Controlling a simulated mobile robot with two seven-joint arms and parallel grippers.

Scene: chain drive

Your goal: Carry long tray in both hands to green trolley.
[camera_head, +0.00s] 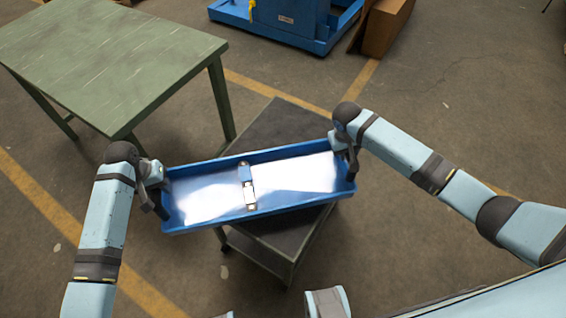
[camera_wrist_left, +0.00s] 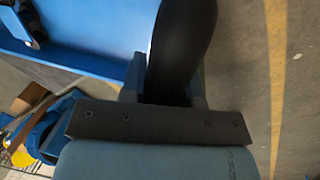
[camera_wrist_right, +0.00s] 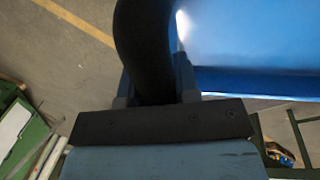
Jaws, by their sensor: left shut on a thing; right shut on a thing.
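The long blue tray (camera_head: 205,222) spans between my two grippers in the head view, tilted slightly in the picture, its right end higher up. A small white-and-blue part (camera_head: 248,186) lies across its middle. My left gripper (camera_head: 160,192) is shut on the tray's left end, and my right gripper (camera_head: 348,160) is shut on its right end. The trolley (camera_head: 284,122), with a dark top and greenish frame, is under the tray, which hides part of it. Whether the tray touches the trolley top cannot be told. The tray also shows in the left wrist view (camera_wrist_left: 95,40) and right wrist view (camera_wrist_right: 245,40).
A green table (camera_head: 105,60) stands at the upper left, close to the trolley. A blue base (camera_head: 290,35) and a brown box (camera_head: 385,28) are at the back. Yellow lines mark the floor, which is open at the right.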

